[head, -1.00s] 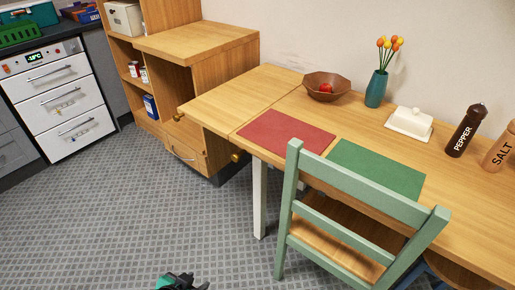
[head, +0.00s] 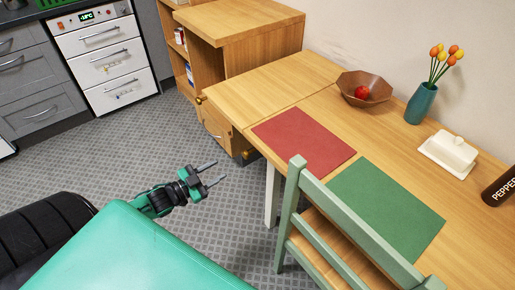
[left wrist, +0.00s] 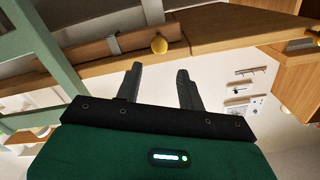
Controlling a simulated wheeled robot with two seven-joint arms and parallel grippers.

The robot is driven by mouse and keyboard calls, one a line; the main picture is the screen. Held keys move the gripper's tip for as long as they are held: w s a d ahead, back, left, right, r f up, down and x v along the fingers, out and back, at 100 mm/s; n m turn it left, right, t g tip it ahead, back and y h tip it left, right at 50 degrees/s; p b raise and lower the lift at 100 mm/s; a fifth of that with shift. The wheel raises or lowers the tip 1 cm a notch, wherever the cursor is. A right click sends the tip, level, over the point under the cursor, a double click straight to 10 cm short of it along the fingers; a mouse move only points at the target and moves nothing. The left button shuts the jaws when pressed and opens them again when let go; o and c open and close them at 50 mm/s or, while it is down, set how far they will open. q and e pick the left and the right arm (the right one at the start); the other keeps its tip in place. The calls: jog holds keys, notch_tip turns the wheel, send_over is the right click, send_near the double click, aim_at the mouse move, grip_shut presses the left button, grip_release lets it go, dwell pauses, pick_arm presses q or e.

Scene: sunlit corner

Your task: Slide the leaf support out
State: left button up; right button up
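The wooden table has a leaf (head: 268,85) at its far left end, lying level with the top. A small round brass knob (head: 245,154) shows under the table's front edge, near the seam. In the left wrist view a yellow knob (left wrist: 159,44) sits at the end of a wooden bar (left wrist: 90,52) under the table, which I take for the leaf support. My left gripper (head: 221,171) is open and empty, left of the chair and apart from the knob. In the left wrist view its fingers (left wrist: 160,78) are spread, with the knob beyond them. My right gripper is not in view.
A green chair (head: 340,230) stands at the table's front, just right of the knob. A white table leg (head: 272,195) is below. A wooden cabinet (head: 245,35) stands behind the leaf. The table holds placemats, a bowl (head: 365,87) and a vase (head: 421,103). Floor on the left is open.

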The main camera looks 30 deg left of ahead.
aim_at(243, 155)
pick_arm(q)
jog(key=x, duration=1.3)
jog(key=shift+w+d, duration=0.15)
jog(key=shift+w, duration=0.15)
jog(key=shift+c, duration=0.2)
grip_shut()
